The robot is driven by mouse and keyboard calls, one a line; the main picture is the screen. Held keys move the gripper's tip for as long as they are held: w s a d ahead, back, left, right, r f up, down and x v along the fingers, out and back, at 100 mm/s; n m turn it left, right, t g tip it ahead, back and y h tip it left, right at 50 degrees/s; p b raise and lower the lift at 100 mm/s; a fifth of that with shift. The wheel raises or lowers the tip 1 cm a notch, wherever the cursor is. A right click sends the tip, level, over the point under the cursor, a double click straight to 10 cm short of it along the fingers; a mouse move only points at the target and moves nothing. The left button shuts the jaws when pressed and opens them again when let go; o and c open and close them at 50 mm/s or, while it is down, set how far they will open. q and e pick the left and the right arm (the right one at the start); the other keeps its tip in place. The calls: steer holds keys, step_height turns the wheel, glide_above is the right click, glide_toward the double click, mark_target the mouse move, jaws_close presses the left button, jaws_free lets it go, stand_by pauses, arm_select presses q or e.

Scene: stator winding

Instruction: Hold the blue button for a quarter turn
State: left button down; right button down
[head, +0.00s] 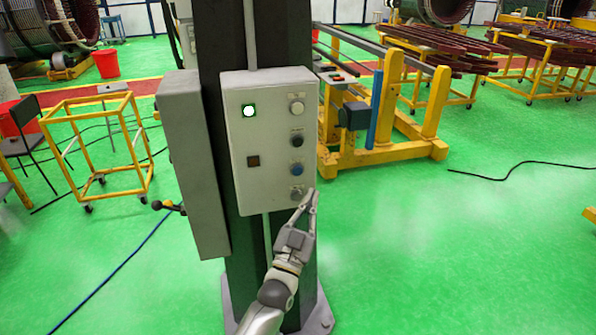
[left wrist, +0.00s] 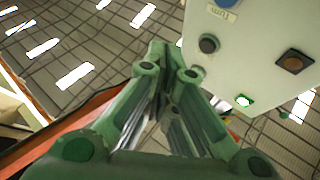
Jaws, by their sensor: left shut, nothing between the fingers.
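A grey control box (head: 235,190) is fixed to a dark column. The blue button (head: 297,169) is third down in its right-hand row, below a white button (head: 296,106) and a dark button (head: 296,140). A grey button (head: 296,192) is beneath it. My left gripper (head: 310,194) is shut and empty, its tips near the box's lower right edge, below and right of the blue button. In the left wrist view the shut fingers (left wrist: 166,62) lie beside the box; the blue button (left wrist: 226,2) is cut off at the top edge. My right gripper is out of view.
The box also has a lit white-green lamp (head: 249,111) and a dark brown lamp (head: 253,161). A second grey cabinet (head: 188,160) with a lever stands left of it. A yellow cart (head: 98,150) and a yellow frame (head: 385,155) stand behind on green floor.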

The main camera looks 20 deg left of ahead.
mark_target(298, 171)
arm_select(q)
steer(key=shift+r, duration=0.2)
steer(key=w+a+b, duration=0.5)
steer(key=w, duration=0.2)
steer(key=shift+w, duration=0.15)
stand_by(0.4)
stand_by(1.3)
steer(key=shift+w+a, duration=0.2)
steer(key=shift+w, duration=0.15)
